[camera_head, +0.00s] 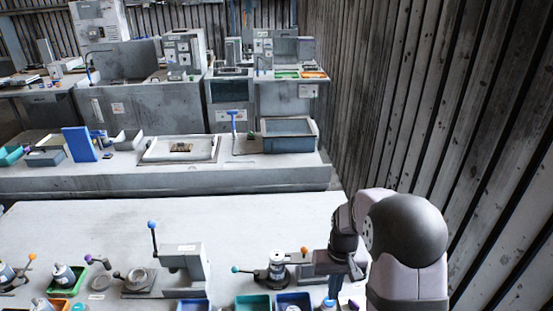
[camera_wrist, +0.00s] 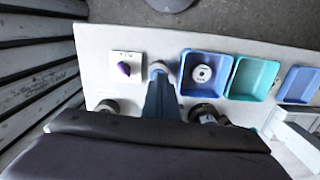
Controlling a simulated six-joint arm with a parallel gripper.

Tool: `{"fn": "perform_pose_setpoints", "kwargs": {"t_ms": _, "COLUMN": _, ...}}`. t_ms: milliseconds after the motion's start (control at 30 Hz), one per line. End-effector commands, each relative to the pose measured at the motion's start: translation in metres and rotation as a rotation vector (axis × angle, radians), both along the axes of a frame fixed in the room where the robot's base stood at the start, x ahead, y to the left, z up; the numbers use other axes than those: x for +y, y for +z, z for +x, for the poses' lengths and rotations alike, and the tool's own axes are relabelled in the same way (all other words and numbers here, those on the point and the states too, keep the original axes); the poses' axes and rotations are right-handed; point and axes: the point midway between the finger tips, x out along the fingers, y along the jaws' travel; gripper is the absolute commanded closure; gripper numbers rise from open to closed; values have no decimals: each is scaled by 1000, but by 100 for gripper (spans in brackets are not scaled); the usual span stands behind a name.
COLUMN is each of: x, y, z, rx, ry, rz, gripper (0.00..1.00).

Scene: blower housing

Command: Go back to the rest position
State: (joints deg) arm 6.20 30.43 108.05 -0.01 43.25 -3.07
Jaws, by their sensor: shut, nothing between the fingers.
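My gripper (camera_head: 332,288) points down at the right end of the near workbench (camera_head: 90,225), just in front of the bench fixtures. In the wrist view its narrow dark blue-grey fingers (camera_wrist: 158,78) are together, with nothing seen between them. The fingertips lie in the picture between a white plate with a purple knob (camera_wrist: 124,68) and a blue bin (camera_wrist: 189,84) holding a round white part (camera_wrist: 202,73). A small white and blue part shows right at the fingertips; I cannot tell its height or whether they touch it.
A teal bin (camera_wrist: 252,78) and another blue bin (camera_wrist: 297,86) stand farther right in the wrist view. A grey press with a blue-knobbed lever (camera_head: 182,265) and a fixture with a cylinder (camera_head: 277,268) stand left of my arm. A plank wall rises to the right. The bench's rear is clear.

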Motion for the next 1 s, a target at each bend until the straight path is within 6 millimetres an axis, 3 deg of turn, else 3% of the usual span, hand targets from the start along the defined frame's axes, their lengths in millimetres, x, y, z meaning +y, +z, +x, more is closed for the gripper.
{"fn": "perform_pose_setpoints", "kwargs": {"t_ms": 100, "x": 5, "y": -20, "z": -50, "rx": 97, "ry": -20, "rz": 9, "gripper": 100}}
{"fn": "perform_pose_setpoints", "kwargs": {"t_ms": 300, "x": 19, "y": -13, "z": -142, "rx": 180, "ry": -32, "rz": 12, "gripper": 100}}
{"fn": "perform_pose_setpoints", "kwargs": {"t_ms": 400, "x": 26, "y": -4, "z": -175, "rx": 174, "ry": -15, "rz": 9, "gripper": 100}}
{"fn": "perform_pose_setpoints", "kwargs": {"t_ms": 500, "x": 32, "y": 3, "z": -195, "rx": 148, "ry": 4, "rz": 6, "gripper": 100}}
{"fn": "perform_pose_setpoints", "kwargs": {"t_ms": 633, "x": 36, "y": 13, "z": -198, "rx": 84, "ry": 25, "rz": 1, "gripper": 100}}
{"fn": "perform_pose_setpoints", "kwargs": {"t_ms": 800, "x": 40, "y": 27, "z": -182, "rx": -7, "ry": 47, "rz": -3, "gripper": 100}}
{"fn": "perform_pose_setpoints", "kwargs": {"t_ms": 1000, "x": 43, "y": 30, "z": -178, "rx": -32, "ry": 61, "rz": -3, "gripper": 100}}
